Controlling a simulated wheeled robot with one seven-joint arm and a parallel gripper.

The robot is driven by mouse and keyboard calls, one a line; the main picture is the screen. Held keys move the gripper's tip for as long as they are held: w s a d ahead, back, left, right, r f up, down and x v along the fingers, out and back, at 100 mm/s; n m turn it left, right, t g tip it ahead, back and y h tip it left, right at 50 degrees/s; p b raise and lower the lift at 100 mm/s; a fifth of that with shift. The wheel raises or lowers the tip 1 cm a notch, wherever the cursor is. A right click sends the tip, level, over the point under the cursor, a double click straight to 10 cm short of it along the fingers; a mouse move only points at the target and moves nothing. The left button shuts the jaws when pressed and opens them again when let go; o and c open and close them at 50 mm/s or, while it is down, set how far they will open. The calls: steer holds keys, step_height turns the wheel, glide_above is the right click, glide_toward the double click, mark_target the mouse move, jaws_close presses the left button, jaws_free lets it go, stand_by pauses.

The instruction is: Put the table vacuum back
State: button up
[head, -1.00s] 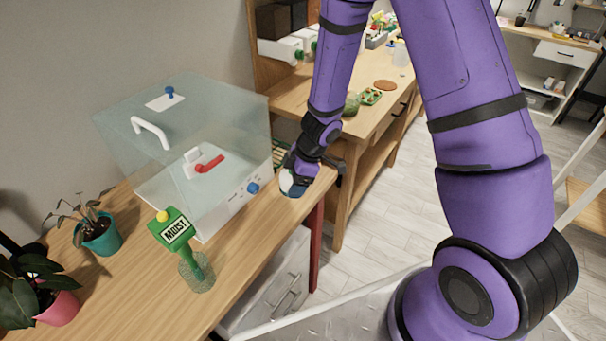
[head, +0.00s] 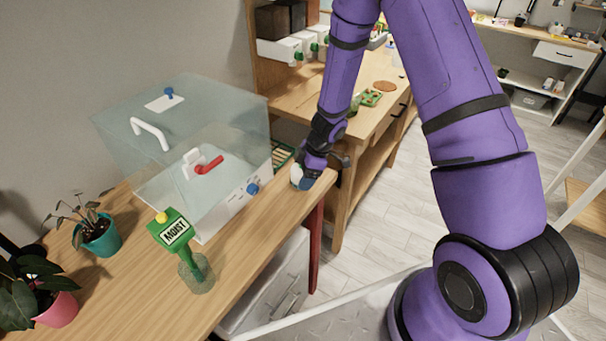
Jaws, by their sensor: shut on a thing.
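My gripper (head: 306,180) is at the right end of the wooden table, beside the clear box. It is shut on the table vacuum (head: 296,174), a small rounded white and blue thing. My wrist hides part of the vacuum, and the fingertips are hard to make out. The vacuum is at the tabletop near its front right edge; I cannot tell whether it touches the wood.
A clear lidded box (head: 190,150) with a red-handled valve stands left of my gripper. A green moisture meter (head: 178,236) and potted plants (head: 98,235) stand further left. A green slatted tray (head: 282,154) lies behind. The front tabletop strip (head: 245,235) is clear.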

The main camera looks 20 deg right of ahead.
steer(key=o, duration=1.1)
steer(key=shift+f, duration=0.15)
steer(key=v, duration=1.2)
steer(key=shift+r, duration=0.25)
